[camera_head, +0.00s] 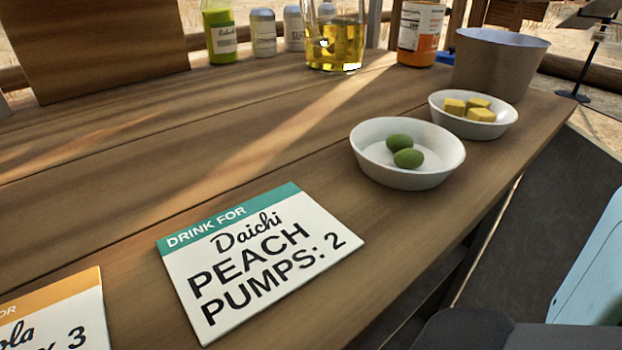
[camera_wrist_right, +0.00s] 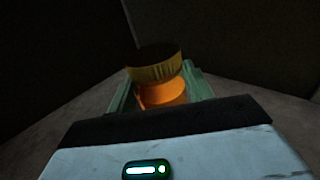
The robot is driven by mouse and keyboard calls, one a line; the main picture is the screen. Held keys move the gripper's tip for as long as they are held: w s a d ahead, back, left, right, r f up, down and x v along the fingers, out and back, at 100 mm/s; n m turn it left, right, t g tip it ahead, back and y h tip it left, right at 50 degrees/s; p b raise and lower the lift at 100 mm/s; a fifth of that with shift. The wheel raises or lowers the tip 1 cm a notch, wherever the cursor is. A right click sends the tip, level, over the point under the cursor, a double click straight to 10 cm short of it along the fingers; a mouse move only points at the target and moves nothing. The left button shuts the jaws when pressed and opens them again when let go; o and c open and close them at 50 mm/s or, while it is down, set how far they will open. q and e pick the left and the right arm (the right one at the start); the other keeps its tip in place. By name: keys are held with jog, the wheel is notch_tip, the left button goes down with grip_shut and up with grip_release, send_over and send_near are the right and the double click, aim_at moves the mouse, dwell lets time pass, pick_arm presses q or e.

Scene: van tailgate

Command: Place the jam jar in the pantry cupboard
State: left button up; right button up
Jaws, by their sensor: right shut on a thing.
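In the right wrist view, a jar (camera_wrist_right: 162,93) with a ribbed yellow lid and a glowing orange body, seemingly the jam jar, is between the green fingers of my right gripper (camera_wrist_right: 160,88). The gripper is shut on it. The lower part of the jar is hidden behind the gripper body, and no label shows. Dark flat panels (camera_wrist_right: 210,35) stand behind the jar, over a dim grey surface (camera_wrist_right: 30,150). I cannot tell whether these are the pantry cupboard.
The head view shows a wooden counter (camera_head: 130,150) with a Daichi card (camera_head: 260,260), a bowl of green fruit (camera_head: 370,155), a bowl of yellow cubes (camera_head: 505,125) and a grey bucket (camera_head: 490,75).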

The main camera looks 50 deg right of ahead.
jog(key=b+x, duration=0.1)
jog(key=x, duration=0.4)
jog(key=f+b+x, duration=0.1)
jog(key=b+x, duration=0.1)
jog(key=x, duration=0.3)
jog(key=b+x, duration=0.2)
jog(key=x, duration=0.3)
jog(key=shift+f, duration=0.3)
jog(key=shift+w+d+b, duration=0.3)
jog(key=shift+w+d, duration=0.05)
notch_tip(320, 180, down, 3)
jog(key=b, duration=0.3)
jog(key=shift+f, duration=0.15)
jog(key=shift+f, duration=0.2)
jog(key=o, duration=1.2)
jog(key=shift+r, duration=0.1)
jog(key=p+v, duration=0.4)
jog(key=v, duration=0.7)
jog(key=shift+a+r, duration=0.15)
jog(key=shift+a, duration=0.05)
jog(key=shift+s+a, duration=0.3)
